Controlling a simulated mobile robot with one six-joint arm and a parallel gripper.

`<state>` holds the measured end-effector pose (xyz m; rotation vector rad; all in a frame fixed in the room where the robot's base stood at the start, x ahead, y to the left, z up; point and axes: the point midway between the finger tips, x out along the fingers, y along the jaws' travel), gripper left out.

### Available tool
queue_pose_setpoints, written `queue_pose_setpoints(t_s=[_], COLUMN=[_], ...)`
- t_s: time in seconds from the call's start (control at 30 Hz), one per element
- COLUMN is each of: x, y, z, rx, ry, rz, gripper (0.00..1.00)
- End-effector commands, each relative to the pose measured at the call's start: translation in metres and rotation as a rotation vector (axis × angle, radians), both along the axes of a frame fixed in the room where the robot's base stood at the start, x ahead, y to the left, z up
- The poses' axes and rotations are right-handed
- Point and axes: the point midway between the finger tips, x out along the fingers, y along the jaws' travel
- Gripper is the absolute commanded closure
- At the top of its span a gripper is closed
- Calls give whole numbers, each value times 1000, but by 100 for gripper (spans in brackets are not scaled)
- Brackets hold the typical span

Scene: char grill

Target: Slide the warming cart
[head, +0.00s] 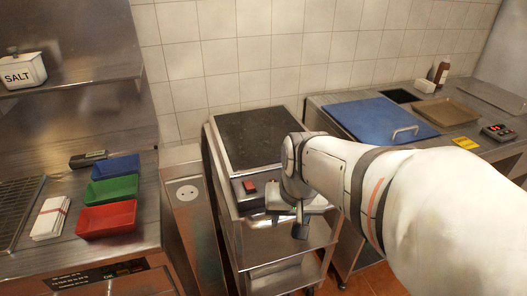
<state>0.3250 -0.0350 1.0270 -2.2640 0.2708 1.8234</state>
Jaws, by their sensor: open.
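The warming cart (225,165) is a steel wheeled-type stand with a dark flat top plate and open shelves below, in the middle of the head view. A red switch (250,186) sits on its front panel. My gripper (288,228) is open, in front of the cart's upper front, pointing downward. The gripper and arm hide part of the cart's front right side. I cannot tell whether the fingers touch the cart.
A steel post with a socket (187,192) stands close on the cart's left. The left counter holds blue, green and red trays (107,218). The right counter has a blue lid (378,119) and a brown tray (446,111). A tiled wall (250,50) is behind.

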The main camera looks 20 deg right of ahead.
Motion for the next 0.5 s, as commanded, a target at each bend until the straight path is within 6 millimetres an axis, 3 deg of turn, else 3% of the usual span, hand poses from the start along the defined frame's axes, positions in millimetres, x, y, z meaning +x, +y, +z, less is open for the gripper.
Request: queue_pose_setpoints(t_s=[0.13,0.3,0.5], x=[34,59,67], y=[-41,-89,-117], z=[4,-7,-18], rx=[102,201,258], ry=[18,19,12], rz=[-459,-934,-1213], gripper=[57,57,57])
